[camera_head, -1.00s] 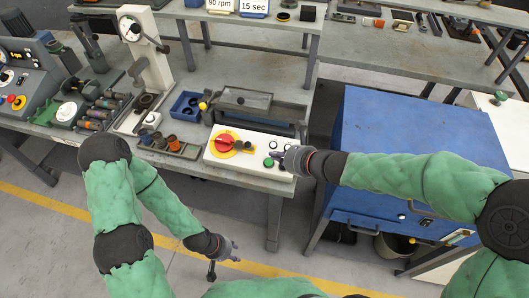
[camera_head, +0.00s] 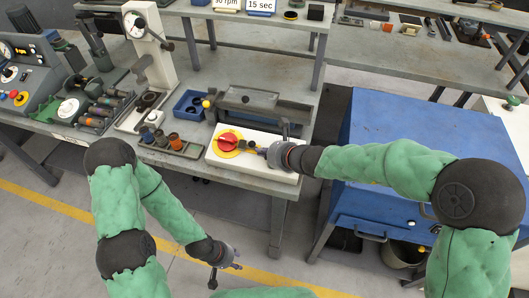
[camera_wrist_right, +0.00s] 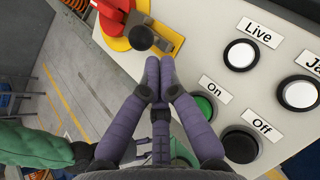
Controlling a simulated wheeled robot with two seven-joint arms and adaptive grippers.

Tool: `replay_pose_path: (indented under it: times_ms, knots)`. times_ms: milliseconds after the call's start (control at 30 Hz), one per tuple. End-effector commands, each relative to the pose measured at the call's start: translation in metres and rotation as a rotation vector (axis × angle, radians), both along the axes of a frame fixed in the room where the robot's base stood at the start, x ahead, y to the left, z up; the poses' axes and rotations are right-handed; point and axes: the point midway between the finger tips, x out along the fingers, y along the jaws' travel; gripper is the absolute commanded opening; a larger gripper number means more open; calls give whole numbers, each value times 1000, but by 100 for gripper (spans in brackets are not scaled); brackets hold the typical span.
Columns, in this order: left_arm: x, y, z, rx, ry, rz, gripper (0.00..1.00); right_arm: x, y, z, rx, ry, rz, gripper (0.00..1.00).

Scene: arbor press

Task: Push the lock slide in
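The white control box (camera_head: 270,175) carries a red rotary switch (camera_head: 228,145) on a yellow disc. A brass lock slide (camera_wrist_right: 170,42) with a black knob (camera_wrist_right: 141,37) sits beside the switch, at the top of the right wrist view. My right gripper (camera_wrist_right: 160,60) has its purple fingertips together, just below the brass slide and close to the knob. Nothing shows between the tips, and I cannot tell whether they touch the slide. In the head view it is over the box (camera_head: 263,152). My left gripper (camera_head: 233,268) hangs low in front of the bench; its fingers are too small to judge.
The green On button (camera_wrist_right: 206,106) and black Off button (camera_wrist_right: 240,144) lie right of my right fingers, with a Live indicator (camera_wrist_right: 240,55) above. A grey vise-like fixture (camera_head: 248,103) stands behind the box. A blue cabinet (camera_head: 400,130) is to the right.

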Motion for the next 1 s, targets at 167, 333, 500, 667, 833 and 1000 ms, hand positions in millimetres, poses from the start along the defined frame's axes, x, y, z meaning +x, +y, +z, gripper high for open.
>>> replay_pose_path:
  times_ms: [167, 333, 500, 667, 833, 1000]
  knots:
    - [0, 0, -1, 0, 0, 0, 40, 0, 1, 0, 0, -1, 1, 0]
    - [0, 0, -12, 0, 0, 0, 40, 5, 16, -2, -1, -2, 4, 0]
    - [0, 0, -18, 0, 0, 0, 40, 8, 27, -1, -1, -1, 2, 0]
    - [0, 0, -16, 0, 0, 0, 40, 9, 26, 0, -1, -1, 1, 0]
    - [0, 0, -15, 0, 0, 0, 40, 9, 26, 1, 0, 0, 0, 0]
    - [0, 0, -5, 0, 0, 0, 40, 9, 22, 9, 1, 0, -1, 0]
